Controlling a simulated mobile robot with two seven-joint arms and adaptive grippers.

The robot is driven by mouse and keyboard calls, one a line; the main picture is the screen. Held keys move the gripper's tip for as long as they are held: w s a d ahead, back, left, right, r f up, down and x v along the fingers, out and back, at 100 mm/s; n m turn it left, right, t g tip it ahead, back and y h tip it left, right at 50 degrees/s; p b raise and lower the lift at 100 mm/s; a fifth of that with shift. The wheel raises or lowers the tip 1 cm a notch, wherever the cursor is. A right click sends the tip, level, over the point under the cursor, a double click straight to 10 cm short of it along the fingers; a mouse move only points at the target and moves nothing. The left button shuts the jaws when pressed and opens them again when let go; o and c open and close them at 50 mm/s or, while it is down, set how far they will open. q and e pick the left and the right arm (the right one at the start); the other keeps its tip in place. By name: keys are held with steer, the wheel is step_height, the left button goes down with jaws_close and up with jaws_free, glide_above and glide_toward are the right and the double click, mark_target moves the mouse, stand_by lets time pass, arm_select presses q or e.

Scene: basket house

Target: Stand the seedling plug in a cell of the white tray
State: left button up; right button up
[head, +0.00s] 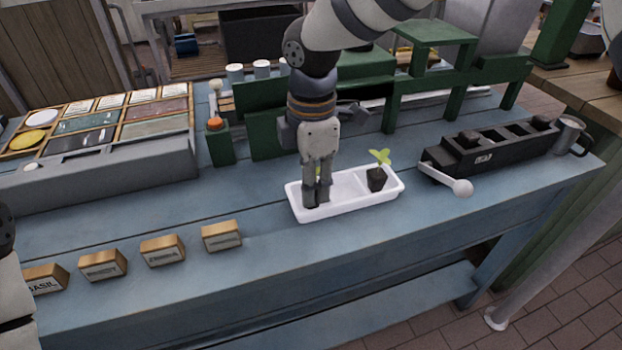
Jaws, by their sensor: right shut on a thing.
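The white tray (350,205) lies on the blue-grey bench, with cells side by side. My right gripper (316,198) points straight down at the tray's left end, its fingers shut on a seedling plug (327,174). Another seedling plug (376,180), a dark block with pale green leaves, stands upright in the tray's right cell. My left gripper is out of view.
Several small wooden label blocks (222,237) stand left of the tray along the bench's front. A black holder (490,148) with a white-knobbed lever (462,187) and a metal mug (568,135) are at the right. A green frame (430,85) stands behind. A sectioned seed box (150,165) is at the left.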

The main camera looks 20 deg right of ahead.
steer(key=o, duration=0.9)
steer(key=shift+o, duration=0.2)
steer(key=shift+f, duration=0.1)
step_height(320, 180, up, 12)
steer(key=shift+r, duration=0.25)
